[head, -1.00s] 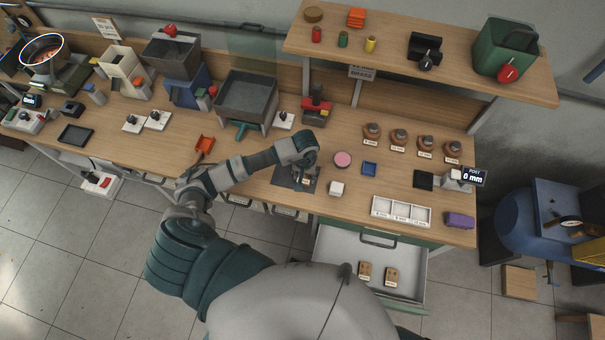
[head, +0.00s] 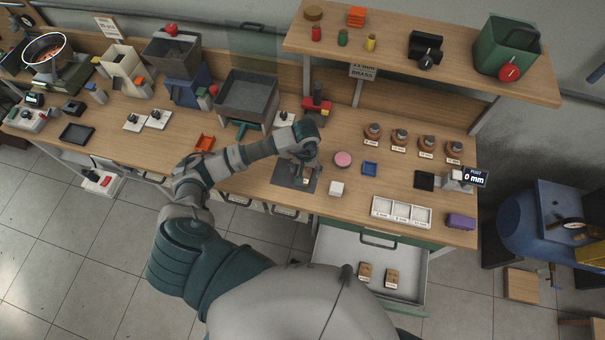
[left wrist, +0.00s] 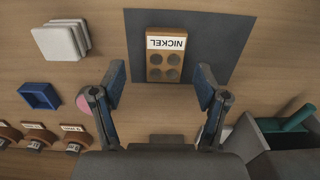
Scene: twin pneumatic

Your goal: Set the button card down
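The button card (left wrist: 164,60) is a small brown block with a white label reading NICKEL and dark round holes. In the left wrist view it lies flat on the dark grey mat (left wrist: 215,45), near the mat's edge. My left gripper (left wrist: 160,84) is open, with its fingers spread either side of the card's near end and clear of it. In the head view my left gripper (head: 300,166) is over the mat (head: 283,180) and hides most of the card. My right gripper is not in view.
The open drawer (head: 340,242) below holds two similar brown cards (head: 391,278). A white block (head: 336,188), a pink disc (head: 343,159) and a blue tray (head: 370,168) stand right of the mat. The grey hopper (head: 246,95) is behind left.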

